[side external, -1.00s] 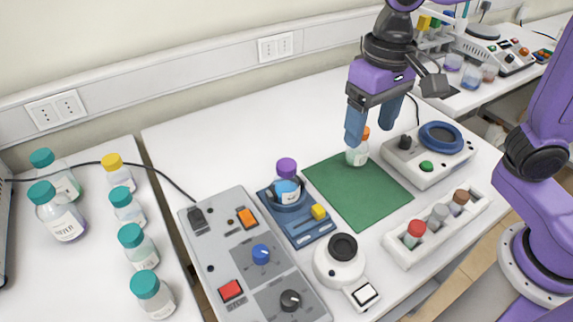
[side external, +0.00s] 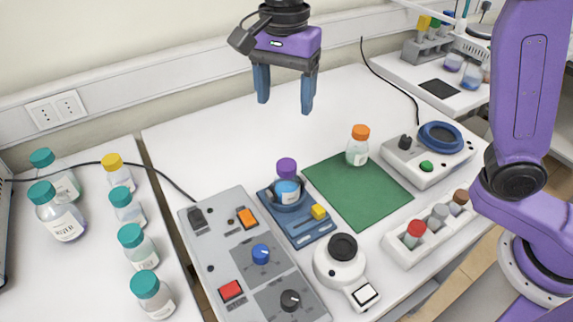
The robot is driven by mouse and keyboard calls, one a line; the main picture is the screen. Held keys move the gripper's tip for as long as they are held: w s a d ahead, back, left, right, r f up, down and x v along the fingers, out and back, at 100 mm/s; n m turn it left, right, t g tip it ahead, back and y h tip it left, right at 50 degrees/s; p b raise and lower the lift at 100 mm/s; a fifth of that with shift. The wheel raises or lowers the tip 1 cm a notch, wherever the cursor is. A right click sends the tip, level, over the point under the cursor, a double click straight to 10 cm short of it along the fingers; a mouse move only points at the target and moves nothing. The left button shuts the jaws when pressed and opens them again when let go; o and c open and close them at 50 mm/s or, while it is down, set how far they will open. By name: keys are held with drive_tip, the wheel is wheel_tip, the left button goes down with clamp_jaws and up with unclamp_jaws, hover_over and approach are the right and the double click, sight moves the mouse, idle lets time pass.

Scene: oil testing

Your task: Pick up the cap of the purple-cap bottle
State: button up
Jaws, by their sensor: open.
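The purple cap (side external: 286,168) sits on top of the bottle (side external: 287,191), which stands upright in a dark blue holder (side external: 313,234) with a small yellow block on it. My gripper (side external: 285,106) is open and empty, with its blue fingers apart and pointing down. In the picture it is above the purple cap, clear of it and the table. How far it is from the cap in depth I cannot tell.
An orange-cap bottle (side external: 357,146) stands on the green mat (side external: 375,205). A grey control box (side external: 235,225) lies left of the holder. A round white device (side external: 340,262) and a vial rack (side external: 400,250) are to the right. Several teal-cap bottles (side external: 138,246) stand at left.

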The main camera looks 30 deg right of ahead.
hover_over(287, 163)
drive_tip(key=f, duration=0.9)
drive_tip(key=shift+a+f, duration=0.15)
drive_tip(key=shift+a, duration=0.05)
drive_tip(key=shift+d+f, duration=0.2)
drive_tip(key=shift+f, duration=2.5)
drive_tip(key=c, duration=1.1)
